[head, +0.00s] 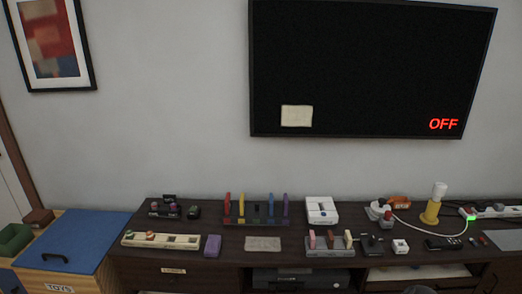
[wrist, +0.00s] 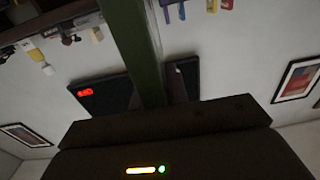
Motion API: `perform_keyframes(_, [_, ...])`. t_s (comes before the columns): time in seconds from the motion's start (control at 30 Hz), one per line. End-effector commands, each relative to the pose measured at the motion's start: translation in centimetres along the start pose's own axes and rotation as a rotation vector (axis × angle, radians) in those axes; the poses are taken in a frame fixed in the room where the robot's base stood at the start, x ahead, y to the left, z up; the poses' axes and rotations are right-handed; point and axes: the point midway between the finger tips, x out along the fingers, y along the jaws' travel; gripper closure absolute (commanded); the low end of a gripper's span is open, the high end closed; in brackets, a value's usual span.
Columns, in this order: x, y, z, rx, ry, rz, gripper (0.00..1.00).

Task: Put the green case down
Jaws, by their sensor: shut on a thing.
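The green case (wrist: 128,45) shows in the wrist view as a long, narrow green shape, seen nearly edge-on. It runs from the top edge down to the dark body of my gripper (wrist: 150,98). My gripper is shut on it. The fingertips are hard to make out, and most of the case's faces are hidden. The case is held up in the air, with wall and shelf things far behind it. Neither my gripper nor the held case shows in the head view.
A dark cabinet (head: 225,262) carries small items, including upright coloured pieces (head: 255,212), a white box (head: 321,211), a yellow lamp (head: 431,212) and a power strip (head: 496,212). A blue-lidded toy box (head: 75,238) stands left, beside a green bin (head: 14,241). A switched-off television (head: 370,65) hangs above.

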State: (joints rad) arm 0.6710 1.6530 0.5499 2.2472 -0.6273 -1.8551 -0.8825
Motion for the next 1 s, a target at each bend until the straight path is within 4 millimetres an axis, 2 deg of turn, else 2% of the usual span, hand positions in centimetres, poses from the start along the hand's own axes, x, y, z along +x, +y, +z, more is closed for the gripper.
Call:
perform_keyframes(0.1, [-1.8,-0.1,2.3,0.001,-0.004,0.0,1.0])
perform_keyframes(0.2, [-2.8,-0.1,3.3,0.001,-0.002,-0.002,1.0])
perform_keyframes(1.0, [-2.9,0.0,3.4,0.002,0.002,-0.001,1.0])
